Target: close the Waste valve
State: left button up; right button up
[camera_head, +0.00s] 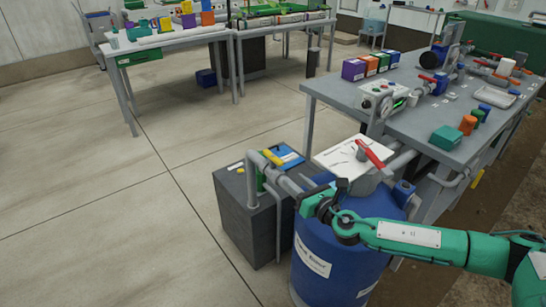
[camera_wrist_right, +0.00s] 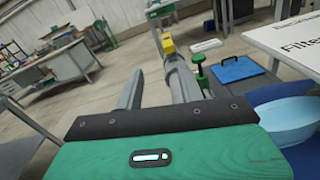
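No readable label in these views says Waste. A grey pipe (camera_head: 251,178) with a yellow handle (camera_head: 273,157) rises from a dark grey box (camera_head: 238,217) at the centre of the head view. In the right wrist view, the yellow handle (camera_wrist_right: 167,43) is beyond the fingers, with a green-topped part (camera_wrist_right: 199,58) to its right. A red lever (camera_head: 371,154) stands tilted above the blue barrel. My right gripper (camera_head: 289,184) points left toward the pipe. In the wrist view its fingers (camera_wrist_right: 158,88) are apart, with no object clearly held. My left gripper is out of view.
The blue barrel (camera_head: 325,255) stands under my right arm. A white sign (camera_head: 342,154) is behind the gripper, and a blue tray (camera_head: 284,157) lies on the box. A grey bench (camera_head: 425,117) with valves stands right. The floor at left is clear.

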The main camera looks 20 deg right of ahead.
aim_at(273, 156)
jog(key=shift+w+d+r+n+y, duration=0.15)
jog(key=shift+w+d+n+y, duration=0.2)
jog(key=shift+d+n, duration=0.55)
jog(key=shift+w+a, duration=0.1)
jog(key=shift+w, duration=0.15)
jog(key=x, duration=1.3)
jog(key=shift+w+a+f, duration=0.1)
jog(key=shift+w+f, duration=0.1)
jog(key=shift+f, duration=0.1)
grip_shut()
